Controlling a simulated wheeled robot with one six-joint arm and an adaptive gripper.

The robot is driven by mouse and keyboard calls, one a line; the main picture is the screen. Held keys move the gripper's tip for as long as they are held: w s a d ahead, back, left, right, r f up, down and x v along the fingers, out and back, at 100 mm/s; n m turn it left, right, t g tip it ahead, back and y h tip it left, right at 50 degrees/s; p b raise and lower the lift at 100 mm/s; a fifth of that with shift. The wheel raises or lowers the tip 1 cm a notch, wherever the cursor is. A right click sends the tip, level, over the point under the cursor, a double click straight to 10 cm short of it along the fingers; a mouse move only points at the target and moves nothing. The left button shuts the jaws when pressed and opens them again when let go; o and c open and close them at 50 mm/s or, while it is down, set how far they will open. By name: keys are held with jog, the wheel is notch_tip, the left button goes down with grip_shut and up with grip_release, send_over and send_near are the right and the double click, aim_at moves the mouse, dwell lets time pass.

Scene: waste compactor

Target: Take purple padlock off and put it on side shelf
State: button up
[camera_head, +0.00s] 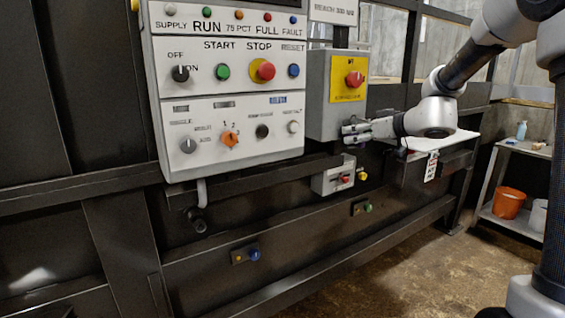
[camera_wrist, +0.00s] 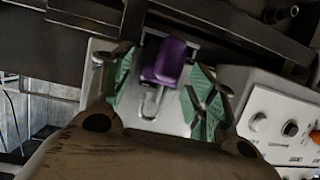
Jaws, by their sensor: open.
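The purple padlock (camera_wrist: 172,60) shows in the wrist view against a light grey panel, its metal shackle (camera_wrist: 152,102) toward the bottom of the picture. My gripper (camera_wrist: 162,78) is open, with one green-padded finger on each side of the padlock. I cannot tell whether either pad touches it. In the head view my gripper (camera_head: 357,129) is at the lower right of the grey box (camera_head: 318,95) with a red knob; the padlock cannot be made out there. A pale shelf (camera_head: 441,140) juts from the machine to the right, partly behind my arm.
The control panel (camera_head: 225,85) with knobs and buttons stands left of the grey box. A small button box (camera_head: 333,178) sits just below my gripper. At far right a rack (camera_head: 523,150) carries a bottle and an orange bucket (camera_head: 508,203). The floor in front is clear.

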jog(key=shift+c, duration=0.2)
jog(key=c, duration=0.8)
jog(key=shift+s+d+r, duration=0.2)
jog(key=shift+s, duration=0.15)
jog(key=s+d, duration=0.3)
jog(key=s, duration=0.2)
jog(key=shift+s+d, duration=0.25)
dwell(1.0)
